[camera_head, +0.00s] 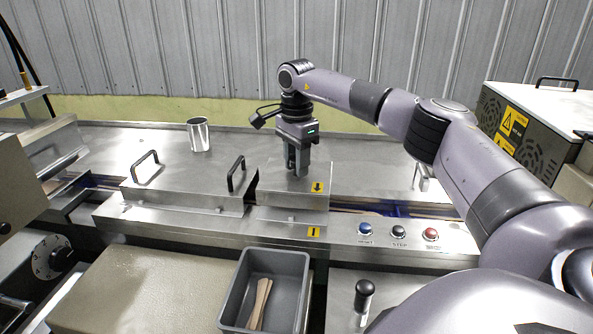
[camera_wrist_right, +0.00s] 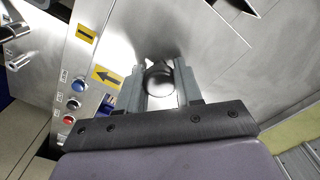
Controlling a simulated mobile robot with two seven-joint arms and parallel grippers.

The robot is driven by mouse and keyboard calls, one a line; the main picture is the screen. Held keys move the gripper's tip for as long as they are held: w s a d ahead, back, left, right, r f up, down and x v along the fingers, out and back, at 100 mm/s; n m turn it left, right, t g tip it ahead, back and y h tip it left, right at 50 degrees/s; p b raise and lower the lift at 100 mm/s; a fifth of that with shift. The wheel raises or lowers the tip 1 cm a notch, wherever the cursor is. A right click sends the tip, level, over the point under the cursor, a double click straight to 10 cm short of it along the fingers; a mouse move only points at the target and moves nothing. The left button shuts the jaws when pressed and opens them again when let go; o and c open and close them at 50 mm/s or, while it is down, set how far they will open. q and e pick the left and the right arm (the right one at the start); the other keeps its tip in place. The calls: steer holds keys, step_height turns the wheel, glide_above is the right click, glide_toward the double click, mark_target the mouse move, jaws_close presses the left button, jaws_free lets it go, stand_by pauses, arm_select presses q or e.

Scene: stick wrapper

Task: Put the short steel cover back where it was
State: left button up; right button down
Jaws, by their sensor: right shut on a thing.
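The short steel cover (camera_head: 283,201) is a bent metal piece with a yellow arrow sticker (camera_head: 317,187). It is at the machine's channel, right of the long cover (camera_head: 185,190) with two black handles. My right gripper (camera_head: 298,172) points down over it. In the right wrist view its fingers (camera_wrist_right: 160,88) are shut on a round metal knob (camera_wrist_right: 159,77) of the cover. A yellow mark (camera_head: 313,232) on the machine front lies just below the arrow. I cannot tell whether the cover is fully seated. My left gripper is not in view.
Right of the cover, the channel is open and shows blue. Blue, black and red buttons (camera_head: 398,232) sit on the front panel. A grey bin (camera_head: 239,283) with wooden sticks stands in front. A metal cup (camera_head: 198,134) stands behind the long cover.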

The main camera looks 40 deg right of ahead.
step_height(320, 180, down, 2)
steer(key=shift+f, duration=0.2)
steer(key=c, duration=0.7)
jaws_free()
steer(key=shift+c, duration=0.2)
step_height(320, 180, up, 12)
steer(key=shift+b, duration=0.3)
